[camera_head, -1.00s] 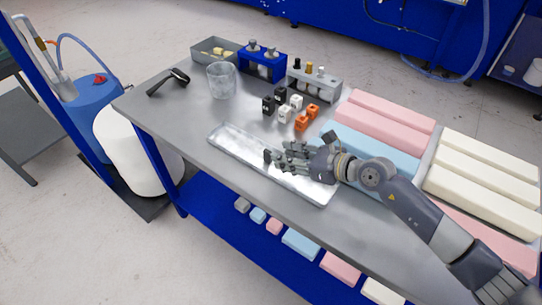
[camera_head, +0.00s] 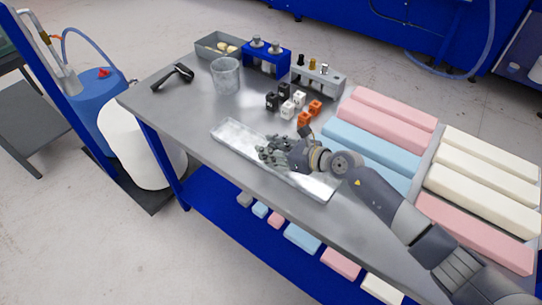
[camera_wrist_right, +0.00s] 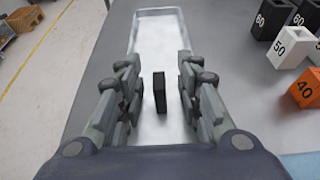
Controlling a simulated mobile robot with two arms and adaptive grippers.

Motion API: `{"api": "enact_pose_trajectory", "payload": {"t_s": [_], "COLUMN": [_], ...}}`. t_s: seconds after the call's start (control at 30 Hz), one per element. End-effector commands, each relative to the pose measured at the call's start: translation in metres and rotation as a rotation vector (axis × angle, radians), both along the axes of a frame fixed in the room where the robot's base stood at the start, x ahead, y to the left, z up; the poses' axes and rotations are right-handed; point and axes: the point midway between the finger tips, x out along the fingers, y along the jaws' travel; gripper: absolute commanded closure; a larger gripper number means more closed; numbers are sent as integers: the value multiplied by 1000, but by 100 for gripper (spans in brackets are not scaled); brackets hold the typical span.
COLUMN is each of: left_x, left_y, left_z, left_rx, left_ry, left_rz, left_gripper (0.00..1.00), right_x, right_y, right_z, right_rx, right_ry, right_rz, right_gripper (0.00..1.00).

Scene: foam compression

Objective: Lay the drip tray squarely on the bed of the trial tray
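A long, shallow silver tray (camera_head: 232,134) lies along the front of the metal table, and its bright bed (camera_wrist_right: 158,35) shows in the wrist view. I take it as the trial tray. My right gripper (camera_head: 266,150) is over its middle, fingers pointing left along it. In the wrist view the fingers (camera_wrist_right: 160,90) are spread apart. A small dark upright piece (camera_wrist_right: 159,92) shows between them, with gaps on both sides; I cannot tell whether it is part of the gripper. I cannot make out a separate drip tray. My left gripper is out of view.
Black, white and orange numbered blocks (camera_head: 287,109) stand just behind the tray. A clear beaker (camera_head: 225,76) and black-handled tool (camera_head: 172,76) are at back left. Pink, blue (camera_head: 370,150) and cream foam bars fill the right side. The table is clear left of the tray.

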Motion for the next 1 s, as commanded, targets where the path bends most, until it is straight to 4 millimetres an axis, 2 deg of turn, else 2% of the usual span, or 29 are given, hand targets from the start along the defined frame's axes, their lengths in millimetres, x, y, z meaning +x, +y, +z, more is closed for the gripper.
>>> {"api": "enact_pose_trajectory", "payload": {"t_s": [0.03,0.1,0.13,0.47,0.57,1.0], "left_x": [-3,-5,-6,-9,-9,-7], "left_y": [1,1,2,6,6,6], "left_z": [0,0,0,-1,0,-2], "left_rx": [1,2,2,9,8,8], "left_ry": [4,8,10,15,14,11], "left_rz": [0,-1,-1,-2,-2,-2], "left_gripper": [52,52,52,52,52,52], "right_x": [0,0,0,0,1,1], "right_y": [0,0,0,0,0,-1], "right_z": [0,0,0,2,8,85], "right_rx": [0,0,0,1,2,1], "right_ry": [0,0,0,-1,-4,-7], "right_rz": [0,0,0,-1,0,0], "right_gripper": [80,96,100,100,100,100]}}
